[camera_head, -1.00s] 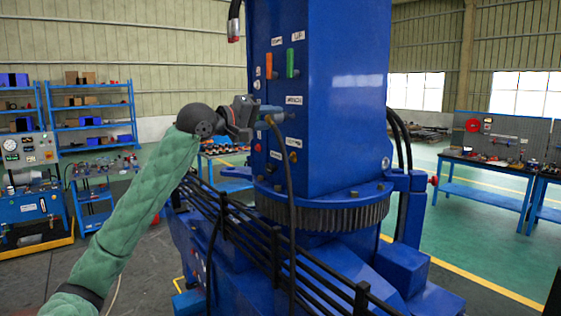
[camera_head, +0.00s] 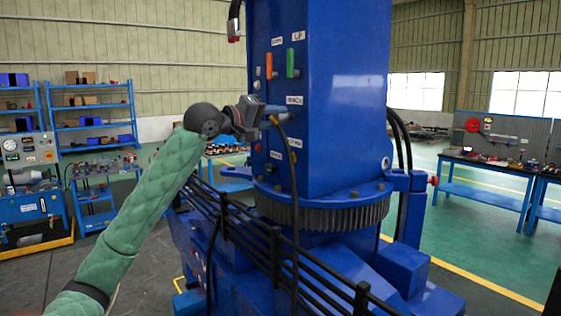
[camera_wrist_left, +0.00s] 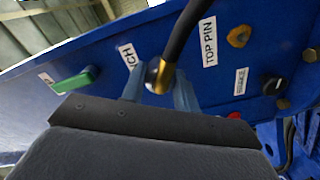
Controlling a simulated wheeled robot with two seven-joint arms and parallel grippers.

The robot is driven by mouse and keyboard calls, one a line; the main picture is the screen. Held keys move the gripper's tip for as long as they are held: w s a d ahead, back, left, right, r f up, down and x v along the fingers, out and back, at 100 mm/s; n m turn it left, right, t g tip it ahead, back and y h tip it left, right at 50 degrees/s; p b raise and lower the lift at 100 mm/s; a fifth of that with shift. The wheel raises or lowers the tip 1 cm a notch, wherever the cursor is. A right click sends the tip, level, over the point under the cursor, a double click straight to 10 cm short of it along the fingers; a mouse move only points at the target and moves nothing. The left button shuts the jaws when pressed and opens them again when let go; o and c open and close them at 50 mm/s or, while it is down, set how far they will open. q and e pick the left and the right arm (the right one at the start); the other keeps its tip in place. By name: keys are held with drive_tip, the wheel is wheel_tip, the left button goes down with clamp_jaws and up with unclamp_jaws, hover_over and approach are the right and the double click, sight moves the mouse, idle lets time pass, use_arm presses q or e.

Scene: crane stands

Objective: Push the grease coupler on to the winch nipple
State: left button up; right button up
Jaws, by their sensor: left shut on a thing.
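My left gripper (camera_head: 270,109) is at the blue crane column's label panel, beside the winch label (camera_head: 295,100). In the left wrist view its two blue-grey fingers (camera_wrist_left: 160,92) are shut on the grease coupler (camera_wrist_left: 158,78), a metal end with a brass fitting. A black hose (camera_wrist_left: 184,30) runs from the coupler; in the head view it hangs down in front of the column. The coupler's front end faces the panel. The winch nipple is hidden behind the coupler and fingers, so I cannot tell whether they touch. My right gripper is not in view.
The blue column (camera_head: 340,120) carries an orange handle (camera_head: 268,66) and a green handle (camera_head: 291,63) above the gripper. The TOP PIN label (camera_wrist_left: 208,40) is close by. A black railing (camera_head: 250,235) stands below. Shelves (camera_head: 92,115) and workbenches stand farther back.

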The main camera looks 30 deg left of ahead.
use_arm(q)
drive_tip(key=shift+w+d, duration=0.1)
drive_tip(key=shift+w, duration=0.1)
drive_tip(key=o, duration=1.2)
drive_tip(key=b+v, duration=0.2)
drive_tip(key=v, duration=0.3)
drive_tip(key=shift+b, duration=0.3)
